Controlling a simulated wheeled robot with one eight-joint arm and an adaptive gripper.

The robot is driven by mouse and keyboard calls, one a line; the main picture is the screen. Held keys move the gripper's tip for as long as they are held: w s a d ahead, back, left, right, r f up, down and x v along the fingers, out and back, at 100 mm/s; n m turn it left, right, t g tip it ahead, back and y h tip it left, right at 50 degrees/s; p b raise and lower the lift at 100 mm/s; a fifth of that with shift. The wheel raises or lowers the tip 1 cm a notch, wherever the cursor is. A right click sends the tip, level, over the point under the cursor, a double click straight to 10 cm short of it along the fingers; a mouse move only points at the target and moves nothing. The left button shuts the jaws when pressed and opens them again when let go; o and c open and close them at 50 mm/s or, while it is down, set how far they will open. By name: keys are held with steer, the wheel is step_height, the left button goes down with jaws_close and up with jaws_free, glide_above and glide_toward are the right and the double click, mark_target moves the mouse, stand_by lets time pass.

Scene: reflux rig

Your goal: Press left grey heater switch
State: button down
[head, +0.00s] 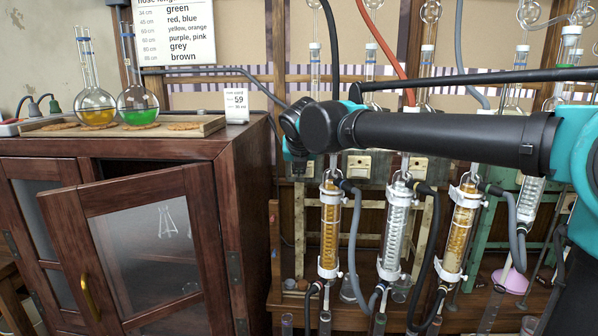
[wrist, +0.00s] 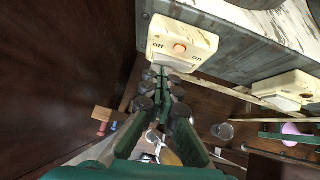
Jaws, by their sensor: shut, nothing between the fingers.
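In the wrist view a cream switch box (wrist: 183,38) with an orange round button and OFF/ON lettering sits on a grey, worn panel. A white rocker shows at its lower edge. A second cream box (wrist: 282,90) sits farther right on the panel. My gripper (wrist: 163,78) has its green fingers together and empty, with the tips just below the left box's rocker; whether they touch it cannot be told. My arm hides most of my gripper there.
Glass condensers (head: 329,225) with hoses stand below the arm. A wooden cabinet (head: 150,240) with its glass door ajar is at left, with a tray (head: 190,133) and flasks (head: 138,103) on top. A dark wooden wall (wrist: 60,80) is close left of my gripper.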

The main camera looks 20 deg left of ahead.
steer(key=shift+w+a, duration=0.15)
steer(key=shift+d, duration=0.85)
steer(key=s+d+r, duration=0.1)
steer(key=s+r, duration=0.6)
steer(key=s, duration=0.4)
